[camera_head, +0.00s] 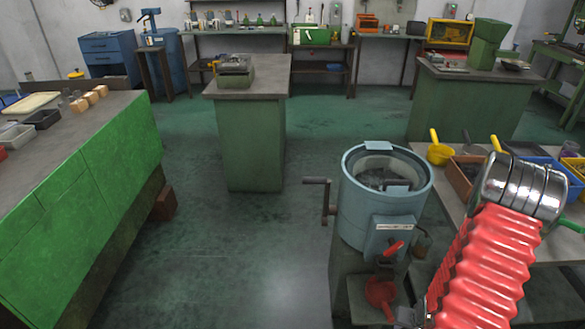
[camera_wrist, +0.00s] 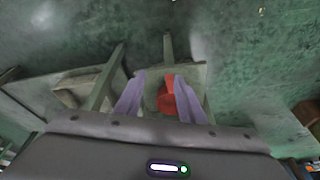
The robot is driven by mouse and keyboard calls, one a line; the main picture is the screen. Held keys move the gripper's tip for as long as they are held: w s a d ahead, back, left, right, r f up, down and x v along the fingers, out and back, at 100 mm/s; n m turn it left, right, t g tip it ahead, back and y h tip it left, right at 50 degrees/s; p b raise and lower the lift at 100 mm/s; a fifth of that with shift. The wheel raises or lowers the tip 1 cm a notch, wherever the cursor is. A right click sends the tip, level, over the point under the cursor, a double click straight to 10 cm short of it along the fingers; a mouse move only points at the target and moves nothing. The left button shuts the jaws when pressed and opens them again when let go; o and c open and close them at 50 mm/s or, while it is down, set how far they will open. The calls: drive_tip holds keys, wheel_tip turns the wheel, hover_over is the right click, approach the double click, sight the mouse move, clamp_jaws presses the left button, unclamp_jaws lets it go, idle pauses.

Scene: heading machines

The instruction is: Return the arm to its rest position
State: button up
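My arm, in a red ribbed sleeve (camera_head: 490,265) with a shiny metal joint (camera_head: 520,185), reaches in at the lower right of the head view. My gripper (camera_wrist: 160,78) shows in the wrist view as two pale purple fingers spread apart, with nothing seen held between them. Beyond the gap lies a red object (camera_wrist: 167,95) on a grey-green surface. It looks like the red item (camera_head: 380,292) low on the front of the blue drum machine, but I cannot be sure. In the head view my gripper cannot be made out.
The blue drum machine (camera_head: 354,205) with a side crank stands left of my arm. A bench (camera_head: 455,208) with a yellow scoop (camera_head: 440,148) and bins lies behind the arm. A green cabinet bench (camera_head: 85,185) is at left, a green pedestal (camera_head: 250,145) mid-room. Open floor (camera_head: 220,250) lies between.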

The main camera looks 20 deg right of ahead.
drive_tip(key=a+r+n+t, duration=0.1)
drive_tip(key=a+r+n, duration=0.1)
drive_tip(key=a+r, duration=0.8)
drive_tip(key=s+a+r+n+y, duration=0.1)
drive_tip(key=a+r+n, duration=0.1)
drive_tip(key=a+r, duration=0.9)
drive_tip(key=a+r+n+t, duration=0.1)
drive_tip(key=a+r+n, duration=0.2)
drive_tip(key=a+r, duration=0.7)
wheel_tip(320, 180, up, 15)
drive_tip(key=shift+s+a+r+t+y, duration=0.1)
drive_tip(key=shift+s+a+t+y, duration=0.05)
drive_tip(key=shift+s+t+y, duration=0.15)
